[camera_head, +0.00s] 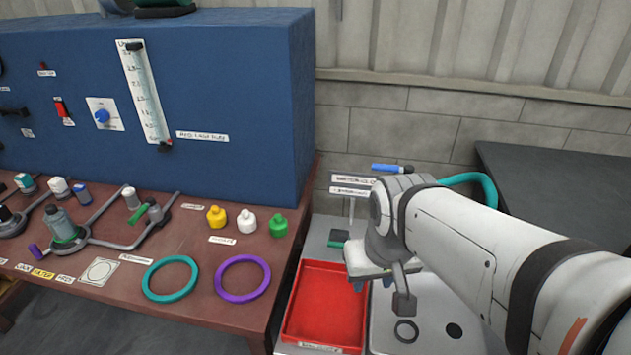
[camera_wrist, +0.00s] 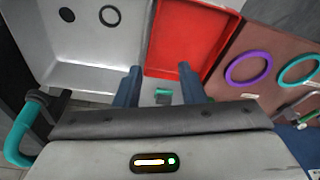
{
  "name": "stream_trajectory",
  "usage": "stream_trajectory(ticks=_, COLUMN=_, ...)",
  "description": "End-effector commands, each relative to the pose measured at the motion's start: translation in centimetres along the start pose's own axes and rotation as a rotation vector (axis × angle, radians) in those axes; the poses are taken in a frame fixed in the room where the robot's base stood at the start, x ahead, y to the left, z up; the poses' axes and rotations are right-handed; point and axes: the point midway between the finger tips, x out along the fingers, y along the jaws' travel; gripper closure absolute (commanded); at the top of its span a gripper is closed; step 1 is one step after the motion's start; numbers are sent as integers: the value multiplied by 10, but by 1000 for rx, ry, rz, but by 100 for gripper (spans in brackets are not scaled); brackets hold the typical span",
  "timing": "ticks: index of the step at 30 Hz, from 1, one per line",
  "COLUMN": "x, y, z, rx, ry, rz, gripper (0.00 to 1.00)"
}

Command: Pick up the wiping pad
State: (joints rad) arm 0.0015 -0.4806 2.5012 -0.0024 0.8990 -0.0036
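The wiping pad appears to be the small dark block with green on it (camera_head: 338,238), lying on the grey surface just behind the red tray. In the wrist view a small green-topped piece (camera_wrist: 162,92), apparently the same pad, shows in the gap between the fingers, partly hidden by my gripper's body. My gripper (camera_wrist: 161,84) is open, its two blue fingers well apart with nothing held. In the head view my gripper (camera_head: 372,284) points down over the right edge of the red tray, to the right of and nearer than the pad.
The red tray (camera_head: 292,318) is empty. A grey sink (camera_head: 385,338) with a dark ring and drain is right of it. The brown bench (camera_head: 200,325) holds teal (camera_head: 170,278) and purple (camera_head: 243,278) rings and small bottles. A teal tap (camera_head: 470,181) stands behind my arm.

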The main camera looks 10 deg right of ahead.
Motion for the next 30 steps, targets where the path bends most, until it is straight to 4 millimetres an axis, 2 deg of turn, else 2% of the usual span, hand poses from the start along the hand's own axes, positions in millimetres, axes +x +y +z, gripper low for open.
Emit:
stream_trajectory(ticks=3, x=0, y=0, z=0, rx=0, ry=0, rz=0, gripper=63)
stream_trajectory(ticks=7, x=1, y=0, z=-4, rx=5, ry=-3, rz=1, gripper=52)
stream_trajectory(ticks=11, x=6, y=6, z=-25, rx=35, ry=-12, rz=6, gripper=42)
stream_trajectory(ticks=14, x=16, y=9, z=-53, rx=71, ry=-23, rz=12, gripper=33)
stream_trajectory(ticks=19, x=46, y=9, z=-109, rx=139, ry=-40, rz=25, gripper=20)
stream_trajectory(ticks=24, x=86, y=8, z=-160, rx=209, ry=-56, rz=37, gripper=20)
stream_trajectory(ticks=30, x=136, y=6, z=-204, rx=274, ry=-67, rz=50, gripper=20)
